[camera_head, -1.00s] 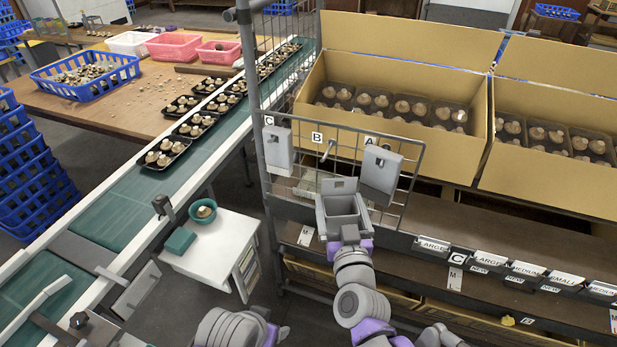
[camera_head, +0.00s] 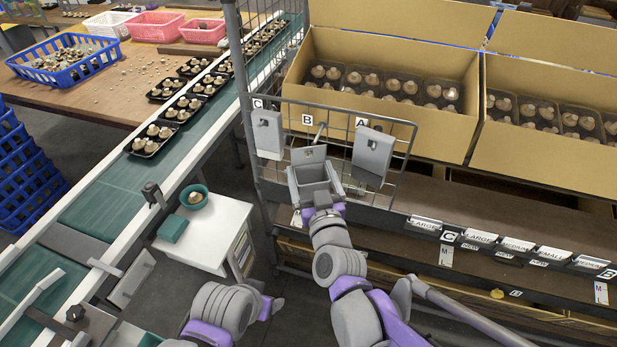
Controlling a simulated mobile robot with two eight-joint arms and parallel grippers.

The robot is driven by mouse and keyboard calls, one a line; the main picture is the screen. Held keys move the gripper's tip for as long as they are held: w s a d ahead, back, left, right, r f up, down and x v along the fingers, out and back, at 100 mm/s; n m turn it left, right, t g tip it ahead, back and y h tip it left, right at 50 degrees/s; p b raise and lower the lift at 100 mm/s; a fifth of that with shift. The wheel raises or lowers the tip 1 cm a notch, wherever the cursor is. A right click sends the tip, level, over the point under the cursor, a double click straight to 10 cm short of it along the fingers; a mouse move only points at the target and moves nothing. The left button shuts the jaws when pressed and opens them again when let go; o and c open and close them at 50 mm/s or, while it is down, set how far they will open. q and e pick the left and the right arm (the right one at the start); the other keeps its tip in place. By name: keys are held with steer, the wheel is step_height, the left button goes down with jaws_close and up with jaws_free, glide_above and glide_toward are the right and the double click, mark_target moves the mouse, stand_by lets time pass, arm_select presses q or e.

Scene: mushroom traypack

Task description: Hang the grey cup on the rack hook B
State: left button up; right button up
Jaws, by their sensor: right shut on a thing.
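The grey cup (camera_head: 315,181) is an open-topped, box-like holder with a raised back plate. My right gripper (camera_head: 322,208) is shut on it from below and holds it roughly upright in front of the wire rack (camera_head: 345,120). Hook B (camera_head: 320,133) sticks out under the label B (camera_head: 307,120), just above the cup's back plate in the picture. I cannot tell the depth gap between them. My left gripper (camera_head: 272,305) is low in the picture, far from the cup; its jaws are too unclear to read.
Similar grey holders hang at C (camera_head: 267,134) and A (camera_head: 372,155), one on each side of the held cup. A white stand (camera_head: 220,237) with a green bowl (camera_head: 194,197) is at left, beside the conveyor (camera_head: 110,206). Cardboard boxes (camera_head: 385,112) stand behind the rack.

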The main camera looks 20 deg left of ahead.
mark_target(319, 167)
steer(key=shift+w+f, duration=0.1)
steer(key=shift+w, duration=1.25)
steer(key=shift+w+d, duration=0.1)
steer(key=shift+w, duration=0.9)
steer(key=shift+w+f+b, duration=0.1)
steer(key=shift+w+b, duration=0.35)
steer(key=shift+w, duration=0.5)
steer(key=shift+w+f+b, duration=0.3)
steer(key=shift+w+b, duration=0.15)
steer(key=shift+w, duration=0.1)
steer(key=o, duration=1)
steer(key=shift+r, duration=0.1)
